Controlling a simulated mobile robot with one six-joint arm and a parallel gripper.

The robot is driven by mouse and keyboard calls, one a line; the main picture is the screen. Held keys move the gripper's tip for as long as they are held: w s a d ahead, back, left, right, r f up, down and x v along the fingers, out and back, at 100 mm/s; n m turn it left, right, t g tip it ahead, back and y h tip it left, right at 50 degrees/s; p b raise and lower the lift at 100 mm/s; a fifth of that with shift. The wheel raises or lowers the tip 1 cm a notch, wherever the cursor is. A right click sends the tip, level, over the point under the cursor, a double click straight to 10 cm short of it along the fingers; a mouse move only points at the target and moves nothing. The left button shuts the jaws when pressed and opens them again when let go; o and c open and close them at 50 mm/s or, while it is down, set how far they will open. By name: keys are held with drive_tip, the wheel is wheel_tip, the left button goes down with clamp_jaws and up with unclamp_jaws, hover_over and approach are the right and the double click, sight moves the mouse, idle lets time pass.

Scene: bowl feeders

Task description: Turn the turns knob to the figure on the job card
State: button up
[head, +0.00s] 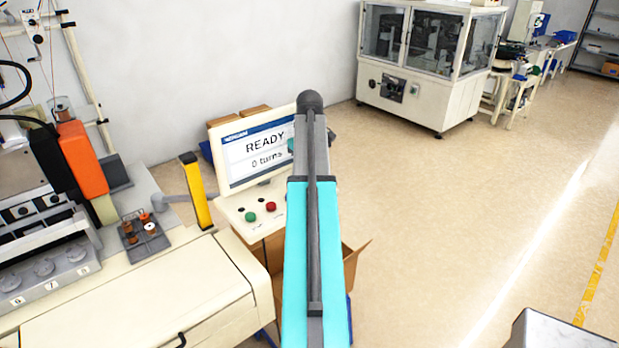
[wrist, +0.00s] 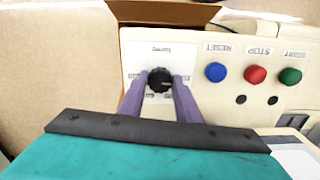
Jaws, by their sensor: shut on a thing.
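The turns knob (wrist: 159,79) is a small black dial on a pale panel with tiny printed marks around it, upside down in the wrist view. My gripper (wrist: 160,76) has one finger on each side of the knob and is shut on it. In the head view my own arm hides the knob and the gripper. The screen (head: 258,152) reads "READY" and "0 turns". I cannot make out a job card or its figure in either view.
Blue (wrist: 215,72), red (wrist: 254,75) and green (wrist: 290,76) buttons sit right of the knob in the wrist view. An open cardboard box (head: 357,262) is below the panel. A winding machine (head: 150,290) stands at left.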

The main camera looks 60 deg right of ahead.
drive_tip(key=m+b, duration=0.1)
drive_tip(key=m, duration=1.2)
drive_tip(key=shift+b, duration=0.35)
drive_tip(key=m, duration=0.9)
drive_tip(key=shift+m+b, duration=0.3)
drive_tip(key=o, duration=1.1)
drive_tip(key=shift+c, duration=0.2)
drive_tip(key=shift+r, duration=0.15)
